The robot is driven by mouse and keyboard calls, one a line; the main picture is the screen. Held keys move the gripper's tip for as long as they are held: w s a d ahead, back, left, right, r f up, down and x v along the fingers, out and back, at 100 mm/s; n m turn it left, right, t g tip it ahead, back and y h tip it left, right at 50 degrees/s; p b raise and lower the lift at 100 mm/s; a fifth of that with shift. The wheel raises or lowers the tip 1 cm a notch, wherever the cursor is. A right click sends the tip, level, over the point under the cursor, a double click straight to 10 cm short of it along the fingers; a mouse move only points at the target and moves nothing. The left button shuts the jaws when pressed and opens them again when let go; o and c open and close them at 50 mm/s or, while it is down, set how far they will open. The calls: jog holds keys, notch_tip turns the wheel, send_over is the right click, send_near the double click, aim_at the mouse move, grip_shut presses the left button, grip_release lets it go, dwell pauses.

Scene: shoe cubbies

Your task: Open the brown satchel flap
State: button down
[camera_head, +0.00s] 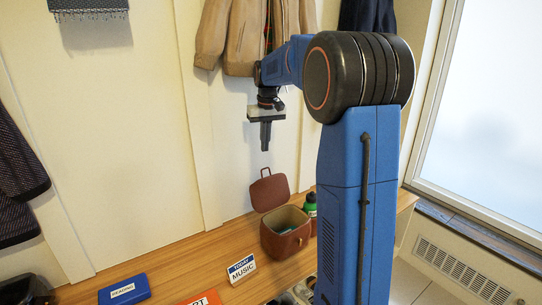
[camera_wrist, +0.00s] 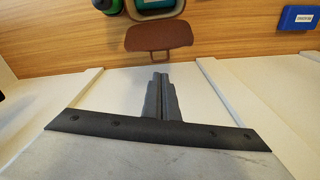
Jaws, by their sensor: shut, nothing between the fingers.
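The brown satchel (camera_head: 285,243) stands on the wooden bench. Its flap (camera_head: 269,191) is raised upright at the back, away from the opening, and something green shows inside. In the wrist view the flap (camera_wrist: 158,36) lies spread out beyond the satchel's rim (camera_wrist: 157,13), with a small handle on it. My gripper (camera_head: 265,149) is above the flap, pointing down, apart from it. It also shows in the wrist view (camera_wrist: 160,76), with its fingers together and nothing between them.
A green bottle (camera_head: 309,203) stands right beside the satchel. A music sign (camera_head: 241,269), a blue reading box (camera_head: 124,290) and an orange sign (camera_head: 203,298) are on the bench (camera_head: 180,255) to the left. Coats, including a tan jacket (camera_head: 232,38), hang on the wall behind my arm.

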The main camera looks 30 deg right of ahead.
notch_tip(320, 180, down, 8)
jog(key=w+d, duration=0.1)
jog(key=shift+w+d+f+n+h, duration=0.15)
jog(key=shift+w+d+n+h, duration=0.1)
jog(key=shift+w+n+h, duration=0.15)
dwell(0.5)
jog(key=shift+s+r+t, duration=0.35)
jog(key=shift+s+t, duration=0.15)
jog(key=shift+s, duration=0.35)
jog(key=shift+s+d+r, duration=0.1)
jog(key=shift+s+r, duration=0.1)
jog(key=shift+s, duration=0.5)
jog(key=shift+s+r, duration=0.2)
jog(key=shift+s, duration=0.45)
